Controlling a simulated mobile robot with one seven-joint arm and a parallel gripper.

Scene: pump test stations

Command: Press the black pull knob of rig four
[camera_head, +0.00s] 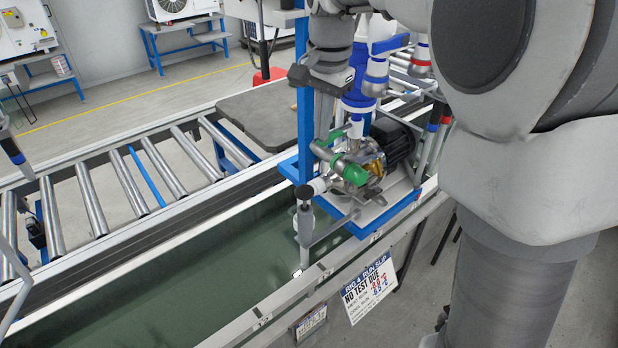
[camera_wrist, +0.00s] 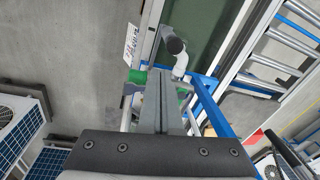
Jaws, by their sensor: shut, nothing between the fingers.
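A black round knob (camera_head: 304,192) caps a grey upright pipe at the front left corner of the blue-framed pump rig. In the wrist view the black knob (camera_wrist: 175,46) shows end-on, just beyond my fingertips and slightly right, beside a pale pipe elbow. My gripper (camera_wrist: 160,74) is shut and empty, its two fingers side by side. In the head view my gripper (camera_head: 324,122) points down above the pump, behind and above the knob, apart from it. The slip (camera_head: 368,290) below the rig appears to read "RIG 4".
A green valve fitting (camera_head: 350,168) and a blue upright post (camera_head: 304,100) stand close to the gripper. A dark pump motor (camera_head: 392,145) sits behind. The green trough (camera_head: 190,285) left of the knob is clear. A roller conveyor (camera_head: 128,180) runs behind.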

